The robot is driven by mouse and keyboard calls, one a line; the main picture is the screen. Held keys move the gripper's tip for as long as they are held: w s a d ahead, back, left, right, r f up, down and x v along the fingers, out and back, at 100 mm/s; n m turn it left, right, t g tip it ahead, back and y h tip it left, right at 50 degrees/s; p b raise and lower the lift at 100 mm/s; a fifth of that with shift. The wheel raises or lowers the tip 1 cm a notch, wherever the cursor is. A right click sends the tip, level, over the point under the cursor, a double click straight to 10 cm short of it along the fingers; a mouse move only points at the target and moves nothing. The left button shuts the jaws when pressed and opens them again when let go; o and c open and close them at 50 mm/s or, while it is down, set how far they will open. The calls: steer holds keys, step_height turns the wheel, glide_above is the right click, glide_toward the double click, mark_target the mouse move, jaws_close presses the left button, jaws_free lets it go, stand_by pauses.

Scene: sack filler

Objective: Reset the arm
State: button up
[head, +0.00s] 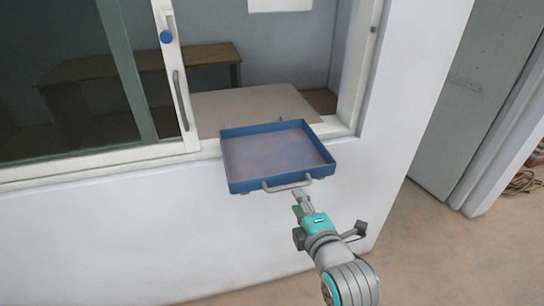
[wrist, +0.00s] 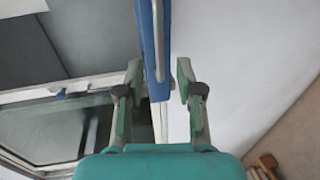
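My gripper (head: 302,203) is in front of the blue tray (head: 242,186), just below and to the right of its grey handle (head: 287,183) in the head view. In the wrist view my gripper (wrist: 160,68) is open, its two fingers well apart with nothing held. The tray's blue edge (wrist: 151,75) and its handle (wrist: 158,40) line up with the gap between the fingers, and I see no finger touching them. The tray is empty and sits in the window opening, jutting out over the white wall.
A sliding window panel (head: 178,85) with a grey handle and blue knob stands left of the tray. Behind the opening are a tan surface (head: 250,106) and a brown bench (head: 130,66). The white wall (head: 120,235) is below; open floor (head: 430,235) lies to the right.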

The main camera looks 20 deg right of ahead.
steer(key=s+f+m, duration=0.9)
steer(key=s+f, duration=0.6)
steer(key=s, duration=0.3)
steer(key=s+m+g, duration=0.1)
steer(key=s+m, duration=0.8)
steer(key=s, duration=1.2)
steer(key=shift+s, duration=0.35)
steer(key=shift+r, duration=0.1)
